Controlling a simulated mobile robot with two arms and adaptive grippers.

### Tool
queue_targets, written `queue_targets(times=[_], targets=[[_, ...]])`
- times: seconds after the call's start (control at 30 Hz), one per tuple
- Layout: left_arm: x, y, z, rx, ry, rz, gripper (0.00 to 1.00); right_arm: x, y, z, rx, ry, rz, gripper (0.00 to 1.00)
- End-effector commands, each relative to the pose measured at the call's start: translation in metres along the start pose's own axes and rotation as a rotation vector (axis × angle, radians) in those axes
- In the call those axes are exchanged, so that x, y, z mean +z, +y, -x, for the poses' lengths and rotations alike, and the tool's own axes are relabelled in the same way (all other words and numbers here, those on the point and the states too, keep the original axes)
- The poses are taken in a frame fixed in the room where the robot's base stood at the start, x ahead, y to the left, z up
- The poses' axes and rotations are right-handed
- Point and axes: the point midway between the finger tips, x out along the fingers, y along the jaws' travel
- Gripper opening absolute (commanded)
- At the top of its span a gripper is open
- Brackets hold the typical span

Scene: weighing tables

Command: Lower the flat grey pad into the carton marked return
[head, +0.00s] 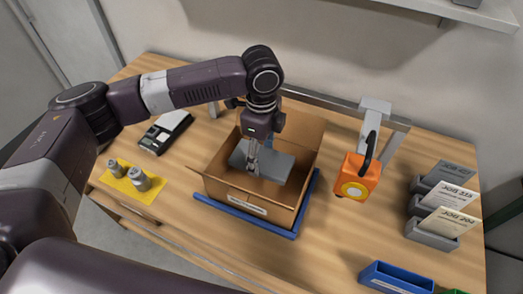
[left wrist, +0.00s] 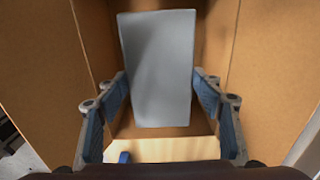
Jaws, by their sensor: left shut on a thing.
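The flat grey pad (head: 279,165) is inside the open cardboard carton (head: 285,214), within its walls; I cannot tell whether it touches the floor. The carton has a white label on its front, too small to read. My left gripper (head: 252,171) reaches down into the carton from above and is shut on the pad. In the left wrist view the pad (left wrist: 157,68) lies between the two blue-padded fingers (left wrist: 160,88), with carton walls (left wrist: 270,75) on both sides. My right gripper is not in view.
The carton stands on a blue tray (head: 207,205). An orange device (head: 355,178) hangs from a rail to its right. Weights on a yellow mat (head: 120,182) and a small scale (head: 160,137) are left. Card holders (head: 430,240) and a blue bin (head: 385,277) are right.

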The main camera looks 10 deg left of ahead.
Motion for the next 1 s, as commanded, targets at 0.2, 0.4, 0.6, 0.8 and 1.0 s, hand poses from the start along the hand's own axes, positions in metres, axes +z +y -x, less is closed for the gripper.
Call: queue_targets(times=[0.2,0.4,0.6,0.8,1.0], targets=[[0.0,0.001,-0.025,0.002,0.001,0.0,0.5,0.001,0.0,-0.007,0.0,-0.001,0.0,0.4],[0.0,0.001,-0.045,0.003,0.0,0.001,0.5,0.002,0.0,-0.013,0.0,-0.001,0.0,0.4],[0.0,0.001,-0.065,0.002,0.001,0.001,0.5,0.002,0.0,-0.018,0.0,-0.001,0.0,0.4],[0.0,0.0,-0.085,0.001,0.0,0.001,0.5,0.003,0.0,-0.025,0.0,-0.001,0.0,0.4],[0.0,0.0,-0.103,0.001,0.0,0.001,0.5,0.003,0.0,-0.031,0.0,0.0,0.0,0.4]])
